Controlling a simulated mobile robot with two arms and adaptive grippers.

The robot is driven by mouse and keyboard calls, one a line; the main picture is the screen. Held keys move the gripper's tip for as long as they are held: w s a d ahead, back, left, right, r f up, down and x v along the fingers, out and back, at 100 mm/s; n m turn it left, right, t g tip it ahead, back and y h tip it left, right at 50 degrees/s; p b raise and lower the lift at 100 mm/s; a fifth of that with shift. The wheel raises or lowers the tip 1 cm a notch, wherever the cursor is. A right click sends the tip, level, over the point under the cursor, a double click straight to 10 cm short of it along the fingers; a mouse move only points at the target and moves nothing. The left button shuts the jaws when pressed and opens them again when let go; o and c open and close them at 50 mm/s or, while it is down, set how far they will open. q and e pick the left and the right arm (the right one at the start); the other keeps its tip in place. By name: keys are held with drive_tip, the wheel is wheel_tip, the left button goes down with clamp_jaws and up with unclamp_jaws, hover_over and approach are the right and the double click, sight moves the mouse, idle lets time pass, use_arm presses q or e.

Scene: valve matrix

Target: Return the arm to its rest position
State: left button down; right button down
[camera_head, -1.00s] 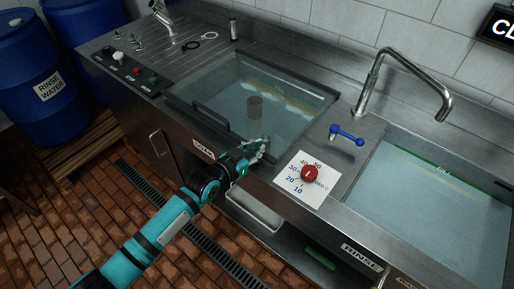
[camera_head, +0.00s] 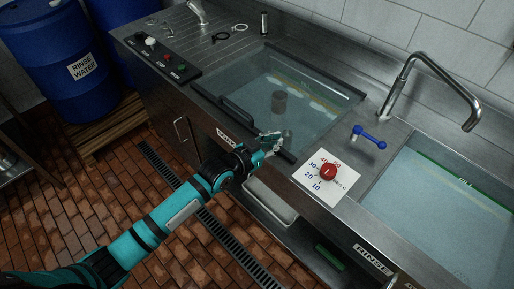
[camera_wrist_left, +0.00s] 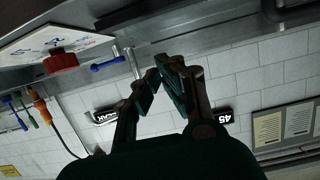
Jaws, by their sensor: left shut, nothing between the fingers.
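My left arm comes in from the lower left in the head view. Its gripper (camera_head: 274,140) is over the front edge of the left basin, left of the red dial. In the left wrist view the left gripper (camera_wrist_left: 165,72) has its fingers together, with nothing between them. The red dial (camera_head: 328,172) sits on a white temperature plate (camera_head: 310,182); the dial also shows at the upper left of the left wrist view (camera_wrist_left: 60,62). My right gripper is not in view.
The left basin (camera_head: 310,88) has a clear lid and black handle (camera_head: 247,118). A blue lever (camera_head: 369,136) and a tap (camera_head: 430,62) stand near the right basin (camera_head: 455,190). Blue barrels (camera_head: 70,65) stand on a pallet at left. The brick floor (camera_head: 105,170) beside the arm is open.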

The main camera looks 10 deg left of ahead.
use_arm(q)
drive_tip(key=f+b+v, duration=0.1)
drive_tip(key=v, duration=0.5)
drive_tip(key=s+a+f+n+g+y+b, duration=0.1)
drive_tip(key=a+f+y, duration=0.1)
drive_tip(key=a+f, duration=0.5)
drive_tip(key=s+a+f+n+y, duration=0.1)
drive_tip(key=a+f+n+y, duration=0.15)
drive_tip(key=f, duration=0.85)
drive_tip(key=s+a+f+g+y, duration=0.1)
drive_tip(key=s+a+f, duration=0.25)
drive_tip(key=f, duration=0.45)
drive_tip(key=s+a+f+g+y, duration=0.2)
drive_tip(key=s+f, duration=0.3)
drive_tip(key=f, duration=0.3)
drive_tip(key=s+a+f+g, duration=0.1)
drive_tip(key=s+f+g, duration=0.1)
drive_tip(key=s+f, duration=0.4)
drive_tip(key=s+a+f+n+g+y+b, duration=0.1)
drive_tip(key=s+f, duration=0.5)
drive_tip(key=s, duration=1.1)
drive_tip(key=s+a+f+g, duration=0.1)
drive_tip(key=s+f+g, duration=0.2)
drive_tip(key=s+f, duration=0.3)
drive_tip(key=s, duration=0.5)
drive_tip(key=shift+s+a+f+n+g+y, duration=0.15)
drive_tip(key=shift+s+f+n+g+y, duration=0.1)
drive_tip(key=shift+s+n+g+y, duration=0.1)
